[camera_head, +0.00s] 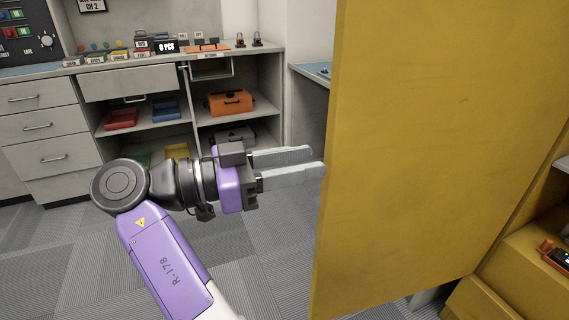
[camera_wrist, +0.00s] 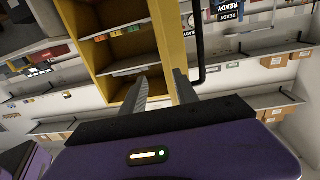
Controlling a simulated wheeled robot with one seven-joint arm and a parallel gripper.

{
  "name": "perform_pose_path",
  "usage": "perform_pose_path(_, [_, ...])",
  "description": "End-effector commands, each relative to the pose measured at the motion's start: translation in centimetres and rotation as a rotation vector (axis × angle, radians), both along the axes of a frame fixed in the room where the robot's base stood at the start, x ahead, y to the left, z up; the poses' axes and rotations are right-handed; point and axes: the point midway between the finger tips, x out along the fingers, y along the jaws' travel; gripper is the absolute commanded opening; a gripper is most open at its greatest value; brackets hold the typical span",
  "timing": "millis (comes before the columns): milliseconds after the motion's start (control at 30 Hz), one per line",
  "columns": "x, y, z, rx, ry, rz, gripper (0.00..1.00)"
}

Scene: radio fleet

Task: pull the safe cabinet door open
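The yellow safe cabinet door (camera_head: 430,130) stands swung open and fills the right half of the head view. No handle shows on the side of the door facing that camera. My gripper (camera_head: 318,160) is at the door's left edge, its fingers apart and nothing seen between them. Whether the fingertips touch the door is unclear. In the wrist view the two fingers of my gripper (camera_wrist: 160,76) are spread, with the door (camera_wrist: 171,35) just beyond the right one. A black bar handle (camera_wrist: 201,40) runs along the door there. The open yellow cabinet (camera_wrist: 106,60) with shelves shows to the left.
A grey shelf unit (camera_head: 188,75) with drawers and bins stands at the back left. An orange case (camera_head: 231,101) sits on one shelf. Carpeted floor (camera_head: 60,240) is clear on the left. The yellow cabinet's lower part (camera_head: 520,265) shows at the right.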

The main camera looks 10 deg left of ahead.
Motion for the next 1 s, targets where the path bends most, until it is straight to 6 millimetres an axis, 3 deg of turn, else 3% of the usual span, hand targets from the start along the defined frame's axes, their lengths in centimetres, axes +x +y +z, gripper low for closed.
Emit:
perform_pose_path(433, [0.8, 2.5, -0.1, -0.001, -0.001, 0.001, 0.36])
perform_pose_path(1000, [0.8, 2.6, 0.0, 0.0, 0.0, 0.0, 0.36])
